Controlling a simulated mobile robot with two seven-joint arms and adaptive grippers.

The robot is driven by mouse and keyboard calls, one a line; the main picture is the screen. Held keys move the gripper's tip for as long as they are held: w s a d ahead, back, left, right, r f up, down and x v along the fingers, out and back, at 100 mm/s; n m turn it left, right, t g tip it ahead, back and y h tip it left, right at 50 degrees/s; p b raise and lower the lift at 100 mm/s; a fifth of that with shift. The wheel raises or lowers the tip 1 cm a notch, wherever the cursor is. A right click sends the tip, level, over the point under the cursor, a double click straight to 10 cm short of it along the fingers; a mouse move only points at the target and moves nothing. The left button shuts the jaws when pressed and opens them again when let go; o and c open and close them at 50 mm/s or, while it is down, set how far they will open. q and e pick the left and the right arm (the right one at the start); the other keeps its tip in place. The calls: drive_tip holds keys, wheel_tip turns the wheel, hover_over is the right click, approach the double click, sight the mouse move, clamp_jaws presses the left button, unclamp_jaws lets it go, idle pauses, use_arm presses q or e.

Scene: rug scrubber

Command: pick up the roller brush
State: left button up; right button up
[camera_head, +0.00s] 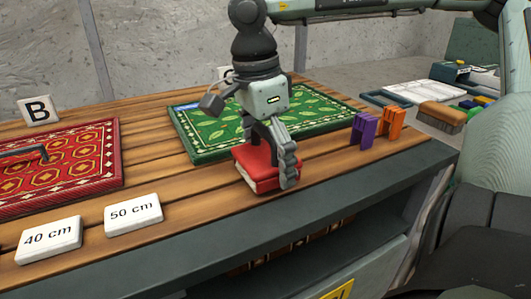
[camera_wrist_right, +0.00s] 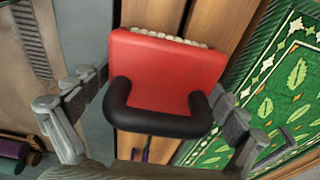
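A red block-shaped brush (camera_head: 262,178) with pale bristles stands near the table's front edge. In the right wrist view the red brush (camera_wrist_right: 165,68) shows a black loop handle (camera_wrist_right: 160,122) facing the camera. I take it for the roller brush, though no roller shows. My right gripper (camera_head: 270,158) is right over it and partly hides it in the head view. In the right wrist view the gripper's fingers (camera_wrist_right: 158,98) are spread, one on each side of the handle. Whether either touches it I cannot tell. My left gripper is not in view.
A green leaf-patterned rug (camera_head: 222,135) lies behind the brush. A red rug (camera_head: 95,165) lies at left by a B sign (camera_head: 38,110). Purple (camera_head: 365,130) and orange (camera_head: 390,125) pieces stand right. Cards (camera_head: 133,213) lie in front. A wooden brush (camera_head: 441,114) is farther right.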

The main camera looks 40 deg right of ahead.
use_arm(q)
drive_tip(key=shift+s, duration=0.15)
use_arm(e)
drive_tip(key=c, duration=1)
drive_tip(key=shift+r, duration=0.15)
wheel_tip(320, 180, up, 10)
drive_tip(key=shift+w+r, duration=0.1)
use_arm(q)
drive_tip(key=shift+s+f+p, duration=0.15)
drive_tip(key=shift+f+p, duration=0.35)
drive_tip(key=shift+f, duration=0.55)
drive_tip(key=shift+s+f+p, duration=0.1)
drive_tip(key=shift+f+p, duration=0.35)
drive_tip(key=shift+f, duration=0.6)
use_arm(e)
drive_tip(key=shift+r, duration=8.8)
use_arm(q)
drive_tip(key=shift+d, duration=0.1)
